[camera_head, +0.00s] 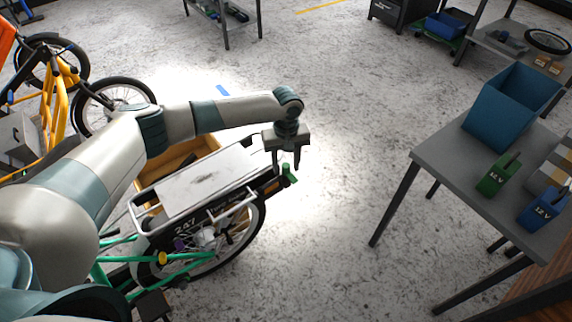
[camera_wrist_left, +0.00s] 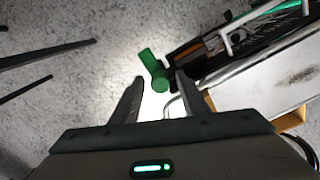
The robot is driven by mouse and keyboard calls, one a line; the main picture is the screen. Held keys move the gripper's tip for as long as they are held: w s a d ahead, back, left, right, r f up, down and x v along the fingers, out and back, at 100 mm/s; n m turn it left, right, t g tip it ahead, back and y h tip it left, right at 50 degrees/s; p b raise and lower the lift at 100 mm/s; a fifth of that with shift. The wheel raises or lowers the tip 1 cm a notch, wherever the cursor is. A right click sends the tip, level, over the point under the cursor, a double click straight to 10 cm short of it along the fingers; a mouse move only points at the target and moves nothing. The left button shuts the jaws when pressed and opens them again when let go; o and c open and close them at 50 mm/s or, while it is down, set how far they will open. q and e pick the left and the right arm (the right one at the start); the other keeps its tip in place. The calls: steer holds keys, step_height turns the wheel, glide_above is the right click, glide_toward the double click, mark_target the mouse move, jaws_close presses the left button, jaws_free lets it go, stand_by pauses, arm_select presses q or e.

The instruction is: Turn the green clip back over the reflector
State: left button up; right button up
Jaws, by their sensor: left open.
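The green clip (camera_head: 289,174) sticks out from the rear end of the bike's rack, just below my left gripper (camera_head: 287,162). In the left wrist view the green clip (camera_wrist_left: 154,70) is an L-shaped piece with a round end, turned outward, away from the rack. My left gripper (camera_wrist_left: 158,80) is open, its two fingers on either side of the clip's round end in that picture; I cannot tell whether they touch it. An orange strip (camera_wrist_left: 188,51) on a dark part beside the clip may be the reflector. My right gripper is not in view.
The rack's pale top (camera_head: 195,182) and silver rails lie under my left arm, above the rear wheel (camera_head: 258,222). A grey table (camera_head: 432,160) at right bears a blue bin (camera_head: 505,108) and green and blue batteries. An orange bike (camera_head: 55,95) stands at left.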

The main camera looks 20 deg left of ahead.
arm_select(q)
steer(key=shift+f, duration=0.3)
steer(key=shift+c, duration=0.6)
jaws_close()
